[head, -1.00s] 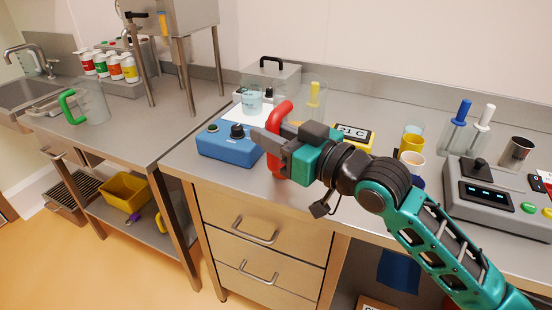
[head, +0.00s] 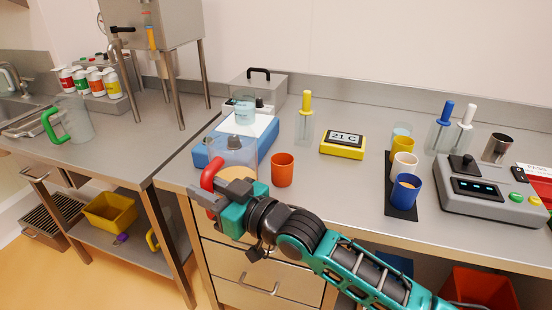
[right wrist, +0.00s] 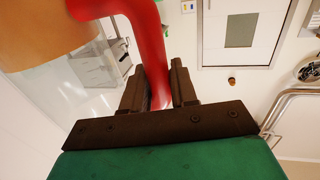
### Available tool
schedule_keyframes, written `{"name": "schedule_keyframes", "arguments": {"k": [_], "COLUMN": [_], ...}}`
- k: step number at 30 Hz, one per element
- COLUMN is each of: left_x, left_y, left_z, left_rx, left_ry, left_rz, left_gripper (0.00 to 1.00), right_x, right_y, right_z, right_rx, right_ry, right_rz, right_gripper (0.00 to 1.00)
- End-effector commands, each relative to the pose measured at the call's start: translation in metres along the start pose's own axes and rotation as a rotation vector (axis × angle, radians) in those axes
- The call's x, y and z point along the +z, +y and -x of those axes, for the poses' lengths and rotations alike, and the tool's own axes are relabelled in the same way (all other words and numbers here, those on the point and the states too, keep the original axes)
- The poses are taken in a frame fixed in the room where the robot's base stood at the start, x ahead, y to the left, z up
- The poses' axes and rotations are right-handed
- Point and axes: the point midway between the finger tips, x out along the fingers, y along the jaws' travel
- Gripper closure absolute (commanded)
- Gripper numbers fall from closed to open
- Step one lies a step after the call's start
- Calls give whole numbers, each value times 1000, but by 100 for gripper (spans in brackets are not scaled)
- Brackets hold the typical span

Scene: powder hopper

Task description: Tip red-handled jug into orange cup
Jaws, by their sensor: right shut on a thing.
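My right gripper (head: 208,196) is shut on the red handle (head: 211,174) of a clear jug (head: 232,150). Tan powder (head: 238,173) fills the jug's lower part, and the jug looks about upright. In the right wrist view, the red handle (right wrist: 150,50) runs down between the jaws (right wrist: 158,92), with the tan powder (right wrist: 45,30) at upper left. The orange cup (head: 282,169) stands upright on the counter, just right of the jug and apart from it. The jug is at the counter's front edge; its base is partly hidden by the gripper. My left gripper is out of view.
A blue device (head: 262,140) stands behind the jug, with a clear beaker (head: 244,110) on it. A yellow timer (head: 343,144) and a yellow-handled tool in a holder (head: 305,120) stand behind the cup. Several cups stand on a dark mat (head: 401,212) at right. Counter between cup and mat is clear.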

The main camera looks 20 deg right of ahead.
Motion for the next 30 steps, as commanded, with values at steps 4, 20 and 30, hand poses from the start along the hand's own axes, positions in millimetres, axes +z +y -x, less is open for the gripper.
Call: {"name": "schedule_keyframes", "arguments": {"k": [4, 20, 30], "left_x": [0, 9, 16], "left_y": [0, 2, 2], "left_z": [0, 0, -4], "left_rx": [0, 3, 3], "left_ry": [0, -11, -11], "left_rz": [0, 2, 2], "left_gripper": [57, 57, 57], "right_x": [-2, -13, -31], "right_y": [-1, 4, 16], "right_z": [-1, 1, 5], "right_rx": [-2, -2, -2], "right_ry": [8, 40, 94], "right_rz": [4, -82, -245], "right_gripper": [100, 100, 100]}}
